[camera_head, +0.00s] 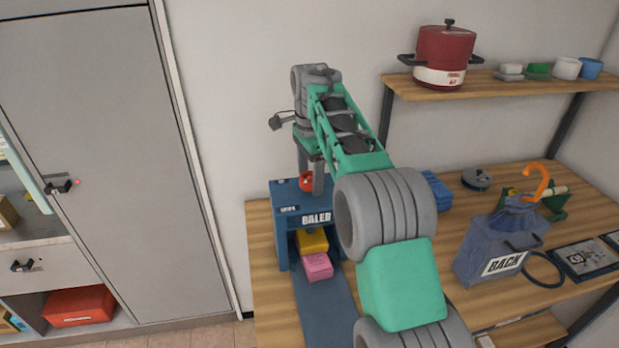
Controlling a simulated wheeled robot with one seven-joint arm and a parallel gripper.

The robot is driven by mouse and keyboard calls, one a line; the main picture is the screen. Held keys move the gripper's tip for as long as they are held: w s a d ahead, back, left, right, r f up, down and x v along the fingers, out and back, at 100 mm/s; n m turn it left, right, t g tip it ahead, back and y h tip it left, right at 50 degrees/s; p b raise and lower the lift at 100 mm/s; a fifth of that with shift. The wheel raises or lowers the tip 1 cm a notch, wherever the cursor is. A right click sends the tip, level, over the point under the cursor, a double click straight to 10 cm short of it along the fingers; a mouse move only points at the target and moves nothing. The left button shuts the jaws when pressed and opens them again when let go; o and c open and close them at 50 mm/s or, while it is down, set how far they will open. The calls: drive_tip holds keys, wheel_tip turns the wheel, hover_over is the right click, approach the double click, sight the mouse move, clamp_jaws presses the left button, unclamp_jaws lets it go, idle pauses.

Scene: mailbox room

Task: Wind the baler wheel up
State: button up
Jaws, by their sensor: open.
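The blue baler (280,222), marked "BALER", stands at the left end of the wooden table. A yellow block (312,241) sits inside its opening, and a pink block (318,267) sits in front of it. A small red part (306,182) shows on top of the baler; it may be the wheel, mostly hidden by my gripper. My gripper (311,180) points down over the baler's top at this red part. It is open, with its grey fingers around or beside the red part; I cannot tell which, nor whether they touch it.
A shelf (520,87) above holds a red pot (444,57) and cups. A grey cabinet (95,150) stands at left.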

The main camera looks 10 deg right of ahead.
drive_tip(key=shift+c, duration=0.3)
drive_tip(key=c, duration=1.2)
drive_tip(key=shift+a, duration=0.1)
drive_tip(key=shift+c, duration=0.5)
